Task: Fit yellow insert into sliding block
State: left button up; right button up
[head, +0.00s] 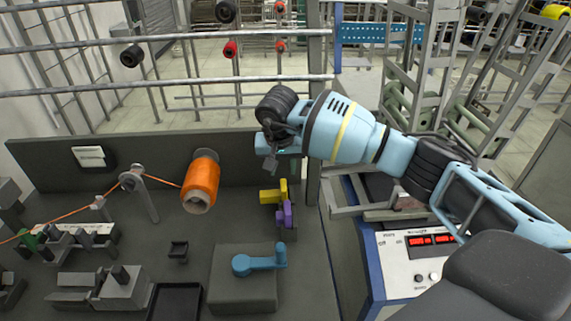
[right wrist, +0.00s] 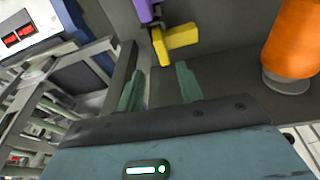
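The yellow insert (head: 270,195) stands at the right end of the dark bench, beside a purple piece (head: 286,214). In the right wrist view the yellow insert (right wrist: 178,42) lies just beyond my fingertips, with the purple piece (right wrist: 145,10) past it. My right gripper (head: 272,160) is above and behind the insert in the head view. Its two fingers (right wrist: 159,78) are spread apart with nothing between them. I cannot tell which grey block on the bench is the sliding block. My left gripper is not in view.
An orange spool (head: 201,182) sits on the back panel, its thread running left over a post (head: 147,197). A blue crank (head: 260,262) rests on a grey box (head: 243,292). Grey fixtures (head: 115,289) fill the left. A control box (head: 412,262) stands right of the bench.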

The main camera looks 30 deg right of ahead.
aim_at(283, 186)
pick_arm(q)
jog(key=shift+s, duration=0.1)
pick_arm(e)
jog(key=shift+w+r+n, duration=0.1)
jog(key=shift+n, duration=0.3)
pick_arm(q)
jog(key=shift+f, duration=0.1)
pick_arm(e)
jog(key=shift+a, duration=0.1)
